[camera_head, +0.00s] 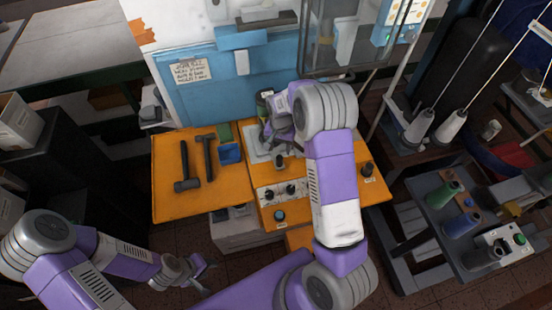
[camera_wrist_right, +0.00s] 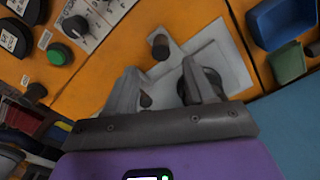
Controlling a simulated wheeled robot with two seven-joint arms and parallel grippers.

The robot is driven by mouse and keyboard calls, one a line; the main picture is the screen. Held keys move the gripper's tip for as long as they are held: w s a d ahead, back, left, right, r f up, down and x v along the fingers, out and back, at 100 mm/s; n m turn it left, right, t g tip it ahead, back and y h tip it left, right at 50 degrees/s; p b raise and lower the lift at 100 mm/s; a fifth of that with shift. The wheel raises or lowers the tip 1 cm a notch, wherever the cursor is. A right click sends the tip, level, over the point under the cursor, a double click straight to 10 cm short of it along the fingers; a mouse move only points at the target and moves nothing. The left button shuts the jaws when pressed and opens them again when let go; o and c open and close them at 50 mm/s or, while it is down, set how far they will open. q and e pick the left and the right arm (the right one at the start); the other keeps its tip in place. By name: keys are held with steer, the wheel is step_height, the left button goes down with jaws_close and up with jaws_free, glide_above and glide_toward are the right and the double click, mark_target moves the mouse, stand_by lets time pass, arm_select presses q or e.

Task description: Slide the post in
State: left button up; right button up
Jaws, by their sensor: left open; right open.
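A pale metal plate (camera_wrist_right: 222,62) lies on the orange bench. A short dark brown cylindrical peg (camera_wrist_right: 160,45) stands on it, just beyond my right fingertips; I cannot tell whether this is the post. My right gripper (camera_wrist_right: 157,80) is open over the plate. A small dark piece (camera_wrist_right: 145,100) shows between its fingers, and a dark round ring (camera_wrist_right: 211,84) lies by the finger at right, partly hidden. In the head view my right arm covers much of this spot. My left gripper (camera_head: 190,272) is open and empty, low at left, away from the bench.
The orange bench (camera_head: 167,160) carries two dark hammers (camera_head: 185,168), a green tray (camera_head: 224,132) and a blue tray (camera_head: 230,153) left of the plate. A control panel with knobs (camera_head: 280,191) is at its front. A blue machine with a clear guard (camera_head: 345,45) stands behind.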

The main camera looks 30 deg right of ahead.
mark_target(279, 158)
steer(key=shift+w+f, duration=0.2)
steer(key=shift+f, duration=0.3)
steer(key=shift+s+f, duration=0.15)
steer(key=shift+f, duration=3.3)
jaws_close()
